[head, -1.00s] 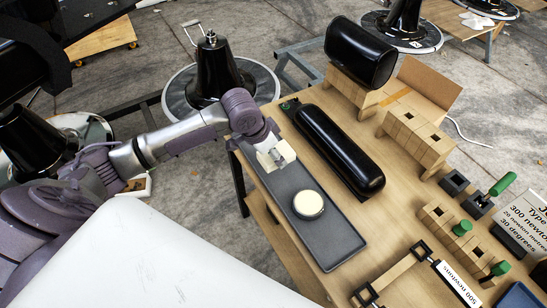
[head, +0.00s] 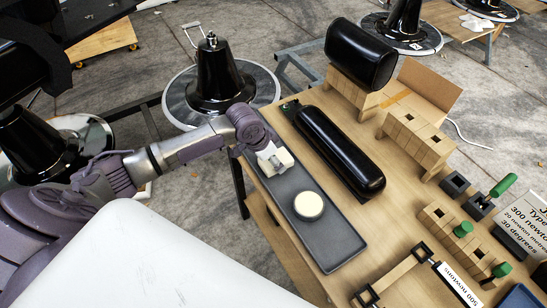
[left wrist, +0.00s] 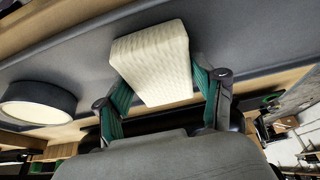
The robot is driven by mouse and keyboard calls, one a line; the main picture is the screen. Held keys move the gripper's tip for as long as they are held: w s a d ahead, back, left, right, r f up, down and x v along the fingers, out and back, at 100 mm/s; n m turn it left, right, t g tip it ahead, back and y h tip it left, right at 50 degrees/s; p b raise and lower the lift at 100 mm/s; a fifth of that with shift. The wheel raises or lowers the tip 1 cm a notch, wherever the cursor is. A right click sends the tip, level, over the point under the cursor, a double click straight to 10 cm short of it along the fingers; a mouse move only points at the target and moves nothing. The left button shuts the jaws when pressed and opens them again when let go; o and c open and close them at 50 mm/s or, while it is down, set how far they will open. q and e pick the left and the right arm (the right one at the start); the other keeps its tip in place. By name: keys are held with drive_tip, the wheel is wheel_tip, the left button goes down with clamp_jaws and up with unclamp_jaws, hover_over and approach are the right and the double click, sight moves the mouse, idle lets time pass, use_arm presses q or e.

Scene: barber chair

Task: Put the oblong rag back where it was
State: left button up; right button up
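The oblong rag (head: 275,162) is a cream, quilted block at the far end of the long grey tray (head: 335,248). In the left wrist view the rag (left wrist: 152,62) sits between the two green-padded fingers of my left gripper (left wrist: 163,92). The pads meet its sides, so the gripper is shut on it. In the head view my left gripper (head: 268,158) reaches in over the tray's far end and partly hides the rag. I cannot tell whether the rag's underside touches the tray. My right gripper is not in view.
A round cream-topped tin (head: 308,205) stands mid-tray, also seen in the left wrist view (left wrist: 38,102). A black padded cushion (head: 340,150) lies right of the tray. Wooden blocks (head: 418,135) and green-handled tools (head: 503,184) fill the table's right side.

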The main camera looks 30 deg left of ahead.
use_arm(q)
drive_tip(key=o, duration=0.3)
drive_tip(key=shift+o, duration=0.2)
drive_tip(key=shift+r, duration=0.2)
drive_tip(key=v, duration=1.2)
drive_tip(key=shift+p, duration=0.45)
drive_tip(key=shift+f, duration=0.1)
